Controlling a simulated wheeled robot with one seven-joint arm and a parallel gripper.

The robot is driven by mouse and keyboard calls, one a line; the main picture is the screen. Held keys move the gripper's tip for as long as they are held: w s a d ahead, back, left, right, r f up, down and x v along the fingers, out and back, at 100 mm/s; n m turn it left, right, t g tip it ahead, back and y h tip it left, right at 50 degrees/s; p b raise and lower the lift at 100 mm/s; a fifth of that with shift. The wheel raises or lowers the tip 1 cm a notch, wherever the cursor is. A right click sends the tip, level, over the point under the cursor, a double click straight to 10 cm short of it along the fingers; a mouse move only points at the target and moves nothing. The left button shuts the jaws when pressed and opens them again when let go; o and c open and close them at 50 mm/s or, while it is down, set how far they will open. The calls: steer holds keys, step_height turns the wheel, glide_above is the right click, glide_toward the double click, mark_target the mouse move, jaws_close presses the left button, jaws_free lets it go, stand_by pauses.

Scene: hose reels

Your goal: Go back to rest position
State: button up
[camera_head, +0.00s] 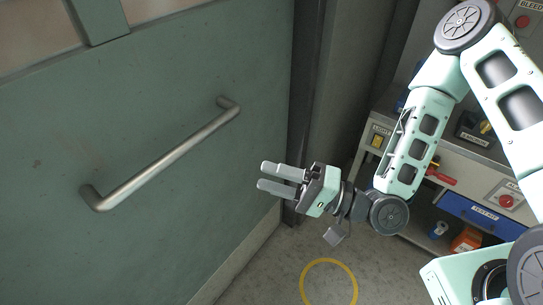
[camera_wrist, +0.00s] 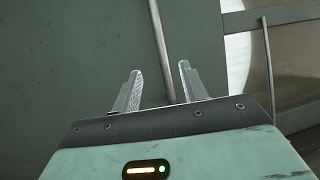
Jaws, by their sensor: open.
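My gripper (camera_head: 281,179) is open and empty, with its two grey fingers pointing left toward the green door. It is right of the long metal door handle (camera_head: 160,157) and apart from it in the head view. In the wrist view, my gripper (camera_wrist: 157,88) shows its two fingers spread, with nothing between them but the green door surface and a metal bar (camera_wrist: 160,45) beyond. My arm is bent, coming in from the right side of the head view.
The green door (camera_head: 50,150) fills the left. A workbench (camera_head: 460,150) with a blue drawer (camera_head: 482,216), a red button (camera_head: 506,201) and a red-handled tool (camera_head: 440,177) stands behind my arm. A yellow ring (camera_head: 329,262) marks open floor below my gripper.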

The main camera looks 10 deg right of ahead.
step_height(320, 180, down, 6)
steer(key=d+r+n+g+h, duration=0.1)
steer(key=d+n+g+h, duration=0.3)
steer(key=n+h, duration=0.7)
steer(key=s+d+r+g+h, duration=0.1)
steer(key=s+d+r+h, duration=0.1)
steer(key=s+r, duration=0.3)
steer(key=s+d+r+g+h, duration=0.1)
steer(key=s+d+r+h, duration=0.2)
steer(key=s+r+h, duration=0.2)
step_height(320, 180, up, 3)
steer(key=shift+s+f+g, duration=0.2)
steer(key=shift+s+g, duration=0.2)
steer(key=shift+s, duration=0.05)
steer(key=shift+c, duration=0.3)
steer(key=shift+c, duration=0.4)
